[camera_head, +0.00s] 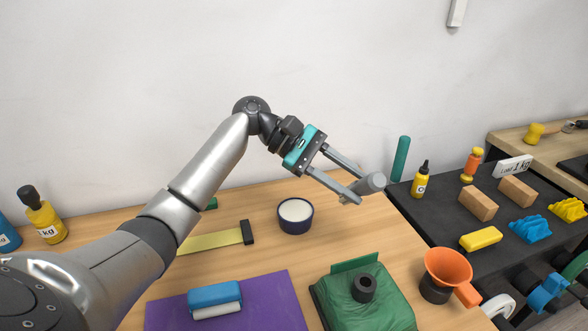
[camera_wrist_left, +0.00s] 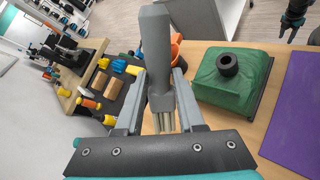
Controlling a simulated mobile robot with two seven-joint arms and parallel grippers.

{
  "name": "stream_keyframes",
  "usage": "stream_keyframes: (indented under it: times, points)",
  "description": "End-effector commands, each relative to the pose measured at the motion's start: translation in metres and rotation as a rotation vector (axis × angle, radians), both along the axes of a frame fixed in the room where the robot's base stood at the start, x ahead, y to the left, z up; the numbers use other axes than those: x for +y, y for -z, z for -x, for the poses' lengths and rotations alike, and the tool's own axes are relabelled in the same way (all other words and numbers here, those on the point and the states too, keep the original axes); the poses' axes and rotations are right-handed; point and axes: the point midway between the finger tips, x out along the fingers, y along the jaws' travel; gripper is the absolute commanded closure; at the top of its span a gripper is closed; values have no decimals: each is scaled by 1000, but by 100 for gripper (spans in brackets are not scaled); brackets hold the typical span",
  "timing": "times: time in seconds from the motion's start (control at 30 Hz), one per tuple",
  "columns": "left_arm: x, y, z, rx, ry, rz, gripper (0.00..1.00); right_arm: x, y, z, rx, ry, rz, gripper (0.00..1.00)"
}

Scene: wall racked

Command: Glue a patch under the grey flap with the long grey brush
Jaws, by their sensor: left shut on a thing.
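The long grey brush is clamped in my left gripper (camera_head: 364,190). The brush is held in the air, apart from everything on the table. A dark blue pot with white contents (camera_head: 295,229) stands on the table, left of and below the gripper. I cannot make out a grey flap.
A green cushion-like thing (camera_head: 388,307) with a black ring (camera_head: 363,287) stands at the front. A purple mat (camera_head: 270,290) carries a blue-and-white block (camera_head: 215,296). An orange funnel (camera_head: 448,266) stands at the right, beside a dark shelf (camera_head: 408,203) with bottles and blocks.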

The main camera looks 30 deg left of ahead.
Motion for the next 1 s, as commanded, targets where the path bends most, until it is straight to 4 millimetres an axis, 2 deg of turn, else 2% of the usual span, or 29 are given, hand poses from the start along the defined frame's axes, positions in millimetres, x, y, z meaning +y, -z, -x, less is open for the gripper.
stream_keyframes:
  times: [0.1,0.3,0.43,0.57,0.73,1.0]
  points:
    - [33,8,-12,-26,-181,131,100,0,1,-1,-1,0,0,50]
    - [92,23,-23,-108,-426,279,100,1,2,-1,-2,1,-1,50]
    - [120,31,-24,-151,-522,325,100,1,2,-1,-2,1,-1,50]
    - [133,35,-23,-174,-562,342,100,1,3,-1,-2,1,-1,50]
    - [136,41,-23,-179,-568,344,100,0,9,-1,-1,1,0,50]
    - [135,64,-23,-178,-565,343,100,0,35,0,-1,1,0,50]
